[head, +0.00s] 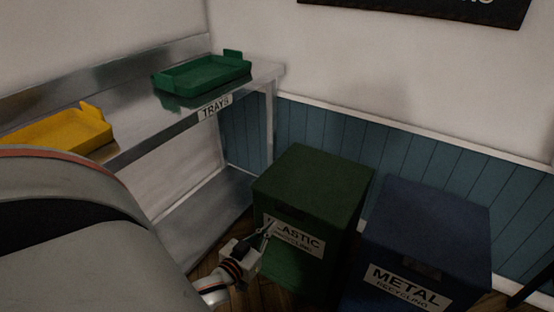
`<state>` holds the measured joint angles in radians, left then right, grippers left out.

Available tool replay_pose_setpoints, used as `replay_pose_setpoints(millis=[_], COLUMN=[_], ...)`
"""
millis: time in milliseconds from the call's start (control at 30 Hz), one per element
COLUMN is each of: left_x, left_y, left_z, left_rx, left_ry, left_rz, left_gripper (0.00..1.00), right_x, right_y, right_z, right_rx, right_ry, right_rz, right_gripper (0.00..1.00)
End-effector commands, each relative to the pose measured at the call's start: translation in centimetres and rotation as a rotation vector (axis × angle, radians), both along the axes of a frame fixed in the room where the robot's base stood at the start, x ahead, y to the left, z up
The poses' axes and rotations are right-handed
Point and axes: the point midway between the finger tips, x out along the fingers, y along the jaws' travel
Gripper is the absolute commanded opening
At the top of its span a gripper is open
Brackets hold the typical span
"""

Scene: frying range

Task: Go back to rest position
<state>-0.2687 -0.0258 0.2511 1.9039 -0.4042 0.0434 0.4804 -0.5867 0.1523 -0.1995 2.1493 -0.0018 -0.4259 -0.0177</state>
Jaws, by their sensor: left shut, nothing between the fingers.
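My left gripper (266,234) shows at the lower middle of the head view, in front of the green plastic recycling bin (312,190). It is shut and holds nothing. Its fingers overlap the left part of the bin's "PLASTIC" label in the picture; I cannot tell whether they touch it. My left arm reaches in from the left and hides the lower left of the view. My right gripper is not in view.
A metal shelf (240,95) labelled "TRAYS" stands at the left, bearing a green tray (203,76) and a yellow tray (62,136). A blue metal recycling bin (428,215) stands right of the green bin. A panelled wall (420,150) closes off the back.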

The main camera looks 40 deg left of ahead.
Motion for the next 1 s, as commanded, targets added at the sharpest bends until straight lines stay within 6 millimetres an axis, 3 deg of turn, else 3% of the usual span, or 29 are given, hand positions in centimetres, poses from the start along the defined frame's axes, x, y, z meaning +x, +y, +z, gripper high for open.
replay_pose_setpoints(millis=[133, 433, 533, 600, 667, 733, 900, 1000], left_x=[-1.1, -1.4, -1.4, -1.6, -2.3, -3.8, -9.7, -12.8], left_y=[-0.3, -0.4, -1.4, -3.3, -5.8, -9.4, -17.3, -20.2], left_z=[-0.3, -0.2, 0.4, 1.1, 1.6, 1.6, -0.3, -1.3], left_rx=[0.000, 0.001, 0.006, 0.018, 0.032, 0.055, 0.104, 0.120], left_ry=[-0.002, -0.004, 0.010, 0.041, 0.088, 0.164, 0.359, 0.435], left_rz=[0.000, -0.001, -0.020, -0.057, -0.105, -0.180, -0.368, -0.447], left_gripper=[0.00, 0.00, 0.00, 0.00, 0.00, 0.00, 0.00, 0.00], right_x=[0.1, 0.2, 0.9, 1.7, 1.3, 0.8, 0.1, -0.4], right_y=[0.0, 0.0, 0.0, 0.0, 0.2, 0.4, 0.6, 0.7], right_z=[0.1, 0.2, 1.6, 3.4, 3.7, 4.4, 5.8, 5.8], right_rx=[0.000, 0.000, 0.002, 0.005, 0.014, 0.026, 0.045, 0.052], right_ry=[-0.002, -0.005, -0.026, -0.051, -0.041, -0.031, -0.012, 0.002], right_rz=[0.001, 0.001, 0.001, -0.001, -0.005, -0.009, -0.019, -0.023], right_gripper=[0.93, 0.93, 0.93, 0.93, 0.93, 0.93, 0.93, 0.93])
